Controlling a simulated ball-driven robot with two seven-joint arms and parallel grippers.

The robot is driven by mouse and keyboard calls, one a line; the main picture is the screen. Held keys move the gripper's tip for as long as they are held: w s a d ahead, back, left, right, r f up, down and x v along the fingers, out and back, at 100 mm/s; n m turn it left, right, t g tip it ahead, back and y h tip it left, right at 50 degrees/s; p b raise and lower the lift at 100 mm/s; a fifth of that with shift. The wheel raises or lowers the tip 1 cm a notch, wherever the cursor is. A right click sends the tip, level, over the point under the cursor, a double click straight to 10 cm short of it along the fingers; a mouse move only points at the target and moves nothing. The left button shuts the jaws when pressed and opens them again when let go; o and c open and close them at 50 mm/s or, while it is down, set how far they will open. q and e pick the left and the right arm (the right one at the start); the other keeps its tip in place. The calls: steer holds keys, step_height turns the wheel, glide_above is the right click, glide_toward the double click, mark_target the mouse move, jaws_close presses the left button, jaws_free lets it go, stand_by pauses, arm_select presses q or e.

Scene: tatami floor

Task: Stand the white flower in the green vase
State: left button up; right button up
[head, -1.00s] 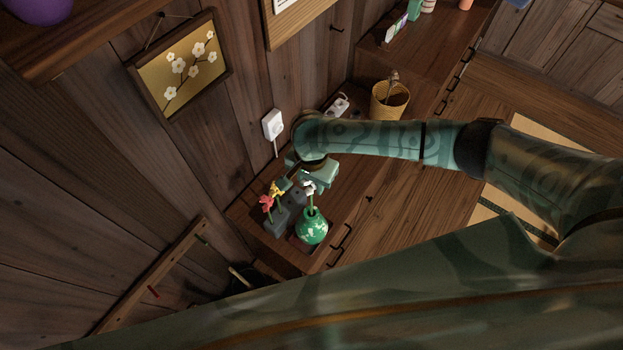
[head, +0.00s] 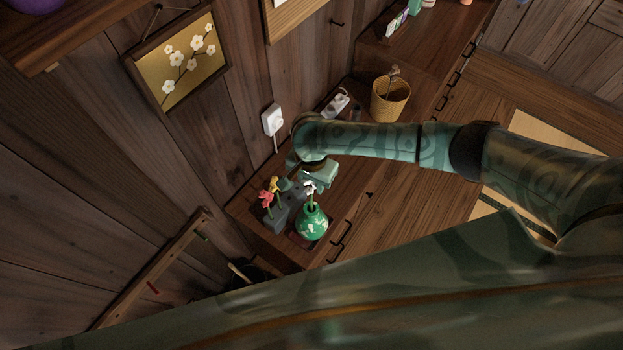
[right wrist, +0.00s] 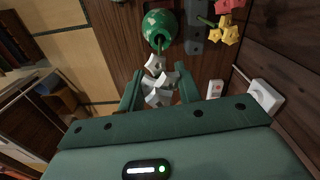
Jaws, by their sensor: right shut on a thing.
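The white flower (head: 309,188) is upright just above the green vase (head: 312,224) in the head view. Its green stem runs down to the vase's mouth and appears to go into it. My right gripper (right wrist: 158,90) is shut on the white flower near its blossoms. In the right wrist view, the white blossoms (right wrist: 157,92) show between the fingers, and the green vase (right wrist: 160,24) with its pale pattern is beyond them. The stem's lower end is hidden. My left gripper is not in view.
A grey block holder (head: 278,219) with a red flower (head: 266,199) and a yellow flower (head: 274,185) stands close left of the vase. A wall socket (head: 272,120) and a yellow basket (head: 390,100) are farther back. The cabinet's front edge is close to the vase.

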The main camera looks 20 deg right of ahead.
mark_target(312, 195)
steer(key=shift+f+b, duration=1.6)
steer(key=shift+f, duration=2.1)
steer(key=o, duration=1.1)
steer(key=o, duration=0.6)
steer(key=shift+r, duration=0.1)
step_height(312, 195, up, 16)
steer(key=p, duration=0.5)
steer(key=shift+r+p, duration=0.15)
steer(key=shift+p, duration=0.15)
